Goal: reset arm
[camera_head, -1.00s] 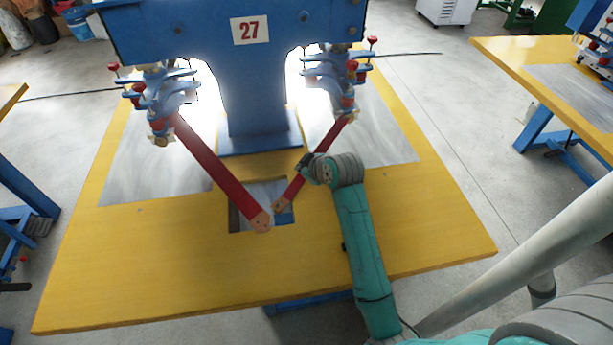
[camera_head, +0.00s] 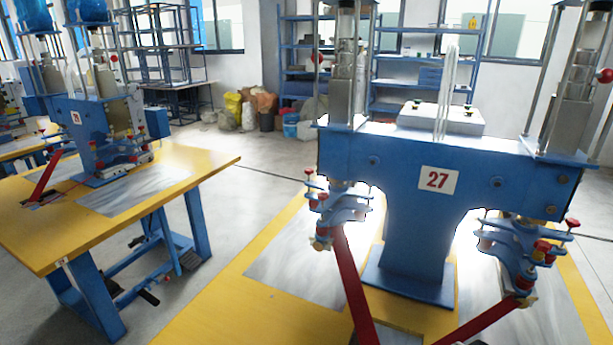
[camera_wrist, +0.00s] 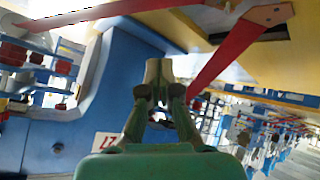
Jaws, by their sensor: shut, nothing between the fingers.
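My gripper (camera_wrist: 158,72) shows in the wrist view, its two fingers together with nothing between them. It is not in the head view. The blue welding machine marked 27 (camera_head: 413,165) stands on a yellow table on the right of the head view. In the wrist view the machine (camera_wrist: 112,75) appears upside down behind and left of my gripper. A red lever (camera_wrist: 225,62) lies to the right of the fingertips in that picture, and another red lever (camera_wrist: 130,10) runs along the top. I cannot judge the distance from fingers to levers.
The yellow table (camera_head: 215,318) bears machine 27. A second yellow table (camera_head: 190,158) with another blue machine (camera_head: 95,130) stands on the left. Blue shelves (camera_head: 300,65) and bags (camera_head: 265,103) are at the back. Grey floor (camera_head: 262,195) lies open between the tables.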

